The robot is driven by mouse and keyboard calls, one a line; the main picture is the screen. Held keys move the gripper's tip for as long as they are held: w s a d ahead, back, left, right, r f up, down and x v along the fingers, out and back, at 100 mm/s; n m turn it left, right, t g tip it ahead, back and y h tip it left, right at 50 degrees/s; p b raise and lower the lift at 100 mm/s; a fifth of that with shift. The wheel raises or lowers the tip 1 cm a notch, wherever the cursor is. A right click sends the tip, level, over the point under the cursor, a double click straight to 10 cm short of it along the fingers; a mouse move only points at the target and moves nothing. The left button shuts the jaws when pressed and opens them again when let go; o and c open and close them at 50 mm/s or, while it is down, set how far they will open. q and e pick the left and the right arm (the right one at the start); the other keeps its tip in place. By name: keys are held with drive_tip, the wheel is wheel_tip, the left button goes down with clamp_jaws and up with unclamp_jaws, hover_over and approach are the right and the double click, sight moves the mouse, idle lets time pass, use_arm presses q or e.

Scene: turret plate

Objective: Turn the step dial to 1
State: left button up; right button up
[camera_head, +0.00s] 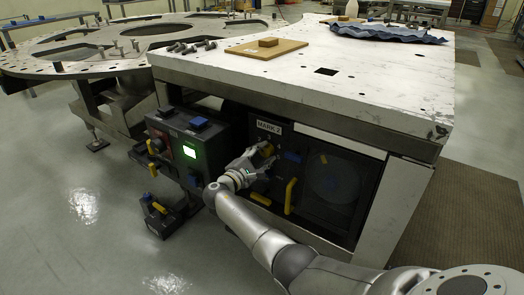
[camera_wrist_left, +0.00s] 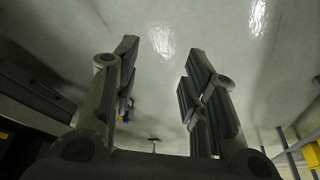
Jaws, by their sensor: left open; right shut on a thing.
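The step dial (camera_head: 267,149), with yellow on it, sits on the dark panel below the "MARK 2" label (camera_head: 269,127). My right gripper (camera_head: 262,157) is shut on the dial, reaching it from the lower left. The fingers cover much of the dial, and its pointer and setting cannot be read. A small mark like a 3 shows just above it. My left gripper (camera_wrist_left: 160,72) is open and empty over bare floor in the left wrist view; it does not show in the head view.
A dark control box (camera_head: 183,135) with a lit green screen stands left of the panel. Yellow handles (camera_head: 290,195) stick out below the dial. The white worktop (camera_head: 370,85) overhangs the panel and holds a board, bolts and blue cloth.

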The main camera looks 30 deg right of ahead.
drive_tip(key=n+p, duration=0.1)
drive_tip(key=n, duration=0.1)
drive_tip(key=n+p, duration=0.1)
drive_tip(key=n, duration=0.1)
drive_tip(key=shift+w+r+n+p, duration=0.15)
drive_tip(key=shift+r+n+p, duration=0.15)
drive_tip(key=shift+r+p, duration=0.05)
drive_tip(key=n+p, duration=0.2)
drive_tip(key=n, duration=0.3)
drive_tip(key=shift+f+n, duration=0.15)
drive_tip(key=shift+n, duration=0.25)
use_arm(q)
wheel_tip(320, 180, down, 21)
drive_tip(key=s+g, duration=0.1)
drive_tip(key=s, duration=0.1)
drive_tip(key=shift+s+p, duration=0.15)
drive_tip(key=shift+p, duration=0.25)
use_arm(e)
drive_tip(key=shift+a+f+n, duration=0.1)
drive_tip(key=shift+n, duration=0.7)
drive_tip(key=o, duration=1)
drive_tip(key=shift+f, duration=0.1)
use_arm(q)
drive_tip(key=shift+s, duration=0.1)
use_arm(e)
drive_tip(key=v, duration=1.2)
